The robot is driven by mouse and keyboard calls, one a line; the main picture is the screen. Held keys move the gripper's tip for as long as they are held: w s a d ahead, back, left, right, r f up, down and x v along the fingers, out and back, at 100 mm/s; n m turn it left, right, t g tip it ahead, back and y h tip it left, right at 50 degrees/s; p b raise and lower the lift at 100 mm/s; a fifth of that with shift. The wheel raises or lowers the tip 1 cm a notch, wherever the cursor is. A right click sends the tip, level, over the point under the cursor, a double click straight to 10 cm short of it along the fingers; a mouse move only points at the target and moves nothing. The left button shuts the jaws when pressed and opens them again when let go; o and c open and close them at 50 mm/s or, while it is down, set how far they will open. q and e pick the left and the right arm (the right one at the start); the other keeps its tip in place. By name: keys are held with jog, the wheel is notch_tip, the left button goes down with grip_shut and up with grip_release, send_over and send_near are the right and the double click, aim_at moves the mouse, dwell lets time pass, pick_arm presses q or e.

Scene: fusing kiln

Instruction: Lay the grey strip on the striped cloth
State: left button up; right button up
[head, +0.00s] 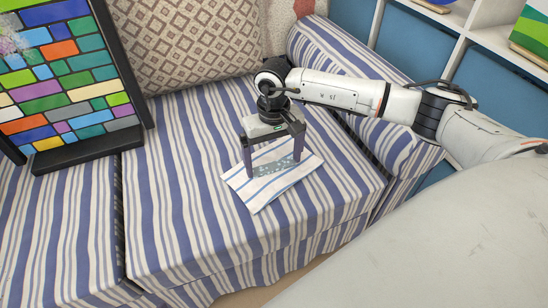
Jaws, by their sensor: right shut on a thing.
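The striped cloth (258,198), white with thin blue stripes, lies on the seat of a striped sofa. My right gripper (274,167) points down over the cloth, with one finger toward its left part and the other toward its right. It is shut on the grey strip (272,168), a speckled grey piece held lengthwise between the fingers. The strip is over the middle of the cloth, at or very close to its surface; I cannot tell if it touches. My left gripper is out of view.
The sofa seat (180,190) around the cloth is clear. A patterned cushion (185,40) rests behind. A black-framed colourful panel (65,75) stands at the left. The sofa arm (345,55) rises at the right, near my right arm. Shelves (470,40) stand beyond.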

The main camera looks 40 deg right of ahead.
jog(key=shift+f, duration=0.45)
jog(key=o, duration=0.9)
